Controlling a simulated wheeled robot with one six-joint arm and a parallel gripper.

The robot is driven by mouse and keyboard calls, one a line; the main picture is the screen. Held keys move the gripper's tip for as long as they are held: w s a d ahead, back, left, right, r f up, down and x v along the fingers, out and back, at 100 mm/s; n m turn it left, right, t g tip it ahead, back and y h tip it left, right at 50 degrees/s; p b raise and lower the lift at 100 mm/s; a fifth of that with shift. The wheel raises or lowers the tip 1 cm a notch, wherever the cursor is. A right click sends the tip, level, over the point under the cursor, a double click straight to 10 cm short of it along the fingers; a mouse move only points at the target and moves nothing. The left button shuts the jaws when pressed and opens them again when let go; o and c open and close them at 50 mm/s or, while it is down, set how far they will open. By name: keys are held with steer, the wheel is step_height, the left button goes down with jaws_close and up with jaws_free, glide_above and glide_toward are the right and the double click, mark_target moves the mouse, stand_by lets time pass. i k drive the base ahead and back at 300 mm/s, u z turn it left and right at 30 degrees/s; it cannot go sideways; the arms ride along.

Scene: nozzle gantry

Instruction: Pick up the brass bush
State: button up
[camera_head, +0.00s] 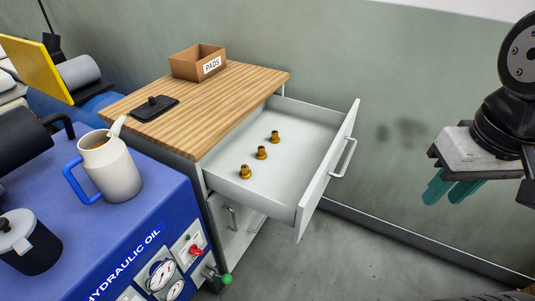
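Three brass bushes stand in a slanting row on the floor of the open drawer (300,121). The far one is a brass bush (275,137), the middle one is another brass bush (261,153), and the near one is a third brass bush (245,172). They look alike, small, flanged and upright, with gaps between them. My gripper (447,192) hangs at the right, well right of the drawer front and apart from the bushes. Its two teal fingers look separated, with nothing visible between them.
The drawer front (330,172) with its handle stands between my gripper and the bushes. A wooden-topped cabinet (215,100) carries a PADS box (190,63) and a black item (154,107). A blue hydraulic unit (150,215) with a jug (112,168) stands at left.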

mark_target(261, 155)
steer(key=z, duration=0.05)
steer(key=k, duration=0.5)
steer(key=u, duration=1.1)
steer(key=i, duration=1)
steer(key=z, duration=1.9)
